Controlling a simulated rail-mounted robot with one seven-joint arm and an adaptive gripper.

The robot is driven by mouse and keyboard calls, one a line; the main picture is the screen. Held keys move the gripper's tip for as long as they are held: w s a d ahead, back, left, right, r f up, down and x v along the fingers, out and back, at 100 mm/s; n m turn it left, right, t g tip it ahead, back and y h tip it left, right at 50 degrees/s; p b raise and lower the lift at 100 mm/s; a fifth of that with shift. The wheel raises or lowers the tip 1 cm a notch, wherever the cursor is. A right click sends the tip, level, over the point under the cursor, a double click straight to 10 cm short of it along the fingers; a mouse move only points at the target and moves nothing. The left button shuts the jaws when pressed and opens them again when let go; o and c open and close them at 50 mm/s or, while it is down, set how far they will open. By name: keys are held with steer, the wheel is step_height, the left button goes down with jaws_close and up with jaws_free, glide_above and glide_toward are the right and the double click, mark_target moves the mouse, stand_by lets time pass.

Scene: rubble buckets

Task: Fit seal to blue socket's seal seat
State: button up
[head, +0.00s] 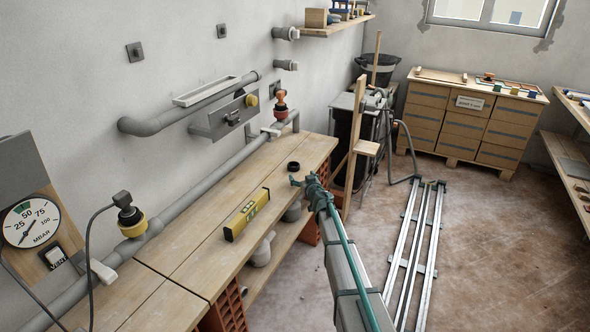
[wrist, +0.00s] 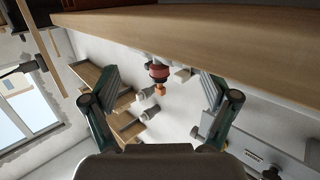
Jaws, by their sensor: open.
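My gripper (head: 303,181) is open and empty by the front edge of the workbench (head: 180,258) in the head view. In the wrist view its two fingers stand wide apart around empty space (wrist: 158,90).
A yellow level (head: 247,214) lies on the bench left of my gripper. A grey pipe (head: 190,195) runs along the wall, with a red-orange fitting (head: 281,104) and a yellow-collared fitting (head: 131,219). The red-orange fitting also shows in the wrist view (wrist: 159,72). Metal rails (head: 418,225) lie on the floor.

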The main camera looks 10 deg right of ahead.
mark_target(295, 169)
steer(key=b+x, duration=0.1)
steer(key=x, duration=0.8)
steer(key=shift+w+a+r, duration=0.15)
steer(key=shift+w+a, duration=0.05)
steer(key=shift+w, duration=0.1)
steer(key=c, duration=1)
